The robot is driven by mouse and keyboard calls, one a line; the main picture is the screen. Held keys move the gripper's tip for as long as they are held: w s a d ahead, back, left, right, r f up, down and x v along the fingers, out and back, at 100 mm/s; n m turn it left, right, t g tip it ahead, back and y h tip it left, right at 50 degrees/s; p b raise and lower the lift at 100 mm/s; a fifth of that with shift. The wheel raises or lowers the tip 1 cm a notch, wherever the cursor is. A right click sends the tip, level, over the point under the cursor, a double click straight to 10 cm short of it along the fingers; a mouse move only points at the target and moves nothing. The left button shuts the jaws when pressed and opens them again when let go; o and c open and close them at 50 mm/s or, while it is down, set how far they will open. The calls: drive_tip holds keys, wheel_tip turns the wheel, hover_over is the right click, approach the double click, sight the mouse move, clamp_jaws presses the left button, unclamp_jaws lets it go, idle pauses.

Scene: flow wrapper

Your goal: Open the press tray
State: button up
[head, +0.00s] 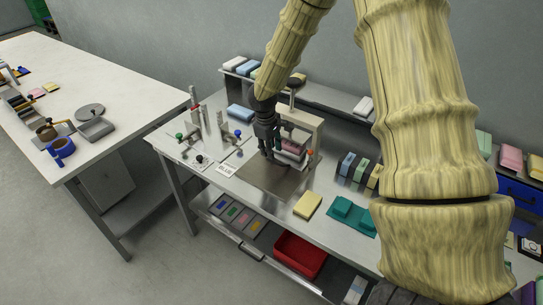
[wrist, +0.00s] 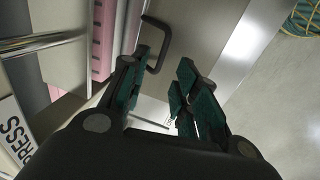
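The press (head: 308,128) stands on the steel bench, with a pink block (head: 290,146) in it. A pink ribbed part (wrist: 103,40) shows beside a pale metal panel in the wrist view. A black U-shaped handle (wrist: 165,40) sticks out from the panel, which I take to be the press tray's front. My gripper (head: 268,158) is down in front of the press. In the wrist view my gripper (wrist: 166,88) is open, its green-padded fingers apart. The left finger overlaps the handle's lower end; I cannot tell whether they touch. The tray's body is mostly hidden.
A PRESS label (wrist: 14,132) is near the gripper. A steel plate (head: 262,184) lies before the press. A yellow block (head: 307,205) and teal tray (head: 352,216) are to the right. Small levers and knobs (head: 200,158) stand to the left. A red bin (head: 299,256) sits below.

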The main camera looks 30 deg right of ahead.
sight(273, 162)
drive_tip(key=shift+w+d+f+p, duration=0.1)
drive_tip(key=shift+d+f+p, duration=0.1)
drive_tip(key=shift+f, duration=0.65)
drive_tip(key=shift+s+d+f+p, duration=0.1)
drive_tip(key=shift+f+p, duration=0.1)
drive_tip(key=shift+f, duration=0.65)
drive_tip(key=shift+w+d+f+p, duration=0.1)
drive_tip(key=shift+d+f+p, duration=0.1)
drive_tip(key=shift+f, duration=0.65)
drive_tip(key=shift+a, duration=0.1)
clamp_jaws()
